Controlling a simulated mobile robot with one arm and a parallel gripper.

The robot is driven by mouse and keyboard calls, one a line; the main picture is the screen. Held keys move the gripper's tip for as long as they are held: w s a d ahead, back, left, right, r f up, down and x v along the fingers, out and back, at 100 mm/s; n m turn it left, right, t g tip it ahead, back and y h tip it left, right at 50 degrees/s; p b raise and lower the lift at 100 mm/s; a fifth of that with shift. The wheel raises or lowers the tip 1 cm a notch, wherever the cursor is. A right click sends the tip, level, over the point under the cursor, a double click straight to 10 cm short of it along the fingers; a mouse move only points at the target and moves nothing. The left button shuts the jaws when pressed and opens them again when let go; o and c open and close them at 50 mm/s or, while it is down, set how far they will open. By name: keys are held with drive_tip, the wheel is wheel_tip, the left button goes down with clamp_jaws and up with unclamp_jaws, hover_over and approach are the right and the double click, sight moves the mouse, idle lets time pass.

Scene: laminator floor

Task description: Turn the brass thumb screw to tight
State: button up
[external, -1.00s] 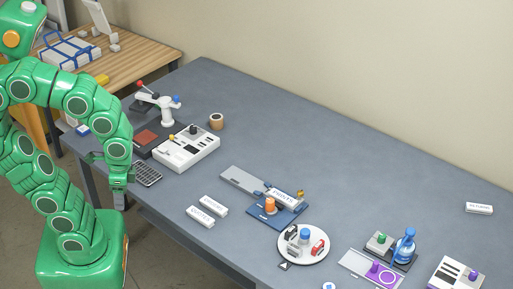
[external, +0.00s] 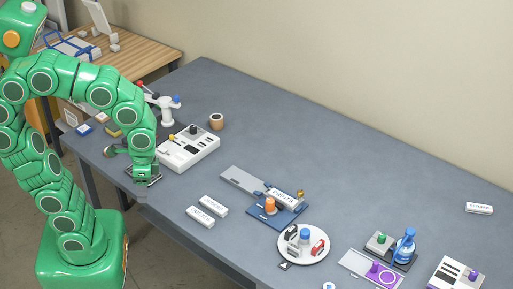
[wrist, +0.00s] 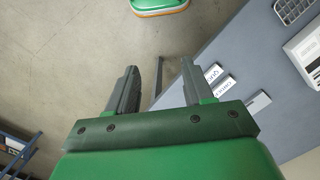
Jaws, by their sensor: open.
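A small brass-coloured knob (external: 300,193) stands at the back right corner of a blue fixture (external: 262,214) in the middle of the table. It looks like the thumb screw, but it is too small to tell how it is turned. An orange knob (external: 270,204) and a white labelled block (external: 285,195) are on the same fixture. My gripper is at the table's left front edge in the external view, well left of the fixture. In the wrist view my gripper (wrist: 160,67) is open and empty, its fingers above the floor beside the table edge. The brass knob is not in the wrist view.
A white device (external: 188,149) with a black knob stands near my arm. Two labelled white blocks (external: 200,217) lie left of the fixture. A round white tray (external: 319,257) with several small items is in front of it. The table behind the fixture is clear.

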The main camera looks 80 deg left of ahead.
drive_tip(key=w+a+r, duration=0.1)
drive_tip(key=w+a, duration=0.1)
drive_tip(key=w, duration=0.9)
drive_tip(key=n+t, duration=0.2)
drive_tip(key=n, duration=0.2)
hover_over(300, 191)
wheel_tip(300, 191, down, 13)
drive_tip(key=shift+r, duration=0.1)
drive_tip(key=shift+f, duration=3.85)
drive_tip(key=shift+c, duration=0.4)
drive_tip(key=shift+d, duration=0.1)
clamp_jaws()
